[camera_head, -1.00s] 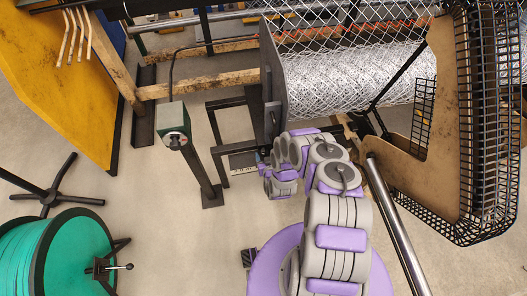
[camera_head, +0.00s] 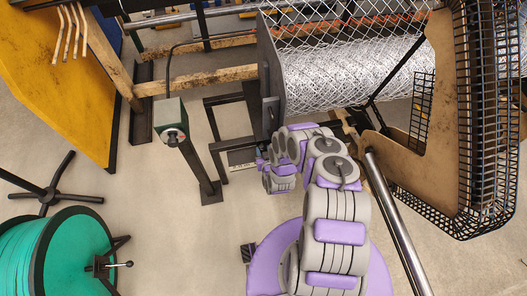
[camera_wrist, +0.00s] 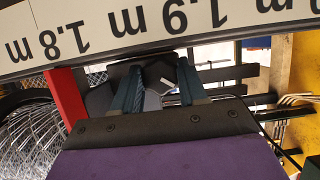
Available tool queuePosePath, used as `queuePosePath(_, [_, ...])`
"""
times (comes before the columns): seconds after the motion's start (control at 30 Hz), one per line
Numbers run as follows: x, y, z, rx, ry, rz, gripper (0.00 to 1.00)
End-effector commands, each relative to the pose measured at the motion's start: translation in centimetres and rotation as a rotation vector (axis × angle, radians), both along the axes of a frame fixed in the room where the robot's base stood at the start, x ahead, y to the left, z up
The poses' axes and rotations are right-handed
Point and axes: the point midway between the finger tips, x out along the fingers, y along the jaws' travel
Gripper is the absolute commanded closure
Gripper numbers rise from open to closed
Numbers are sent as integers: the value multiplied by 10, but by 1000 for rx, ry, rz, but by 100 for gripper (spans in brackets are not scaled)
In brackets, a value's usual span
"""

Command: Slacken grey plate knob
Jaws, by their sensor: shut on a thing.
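The grey plate (camera_head: 271,65) stands upright at the left end of the wire mesh roll in the head view. In the wrist view, my gripper (camera_wrist: 158,75) has its two teal fingers on either side of a dark knob (camera_wrist: 156,78) and is shut on it. The knob's far side and its thread are hidden. In the head view my arm reaches up to the area below the plate, and my gripper (camera_head: 262,163) is small there; the knob cannot be made out.
A measuring scale (camera_wrist: 160,22) crosses the top of the wrist view, close to the fingers. A green box on a post (camera_head: 171,118) stands left of the plate. A mesh guard (camera_head: 487,120) is at right, a green reel (camera_head: 75,255) at lower left. Open floor lies between.

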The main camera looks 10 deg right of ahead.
Motion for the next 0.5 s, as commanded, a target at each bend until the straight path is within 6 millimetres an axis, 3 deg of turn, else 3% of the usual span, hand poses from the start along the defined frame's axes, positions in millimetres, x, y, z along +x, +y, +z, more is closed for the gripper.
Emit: queuePosePath(0.5, [-1,4,-3,-310,4,5,88])
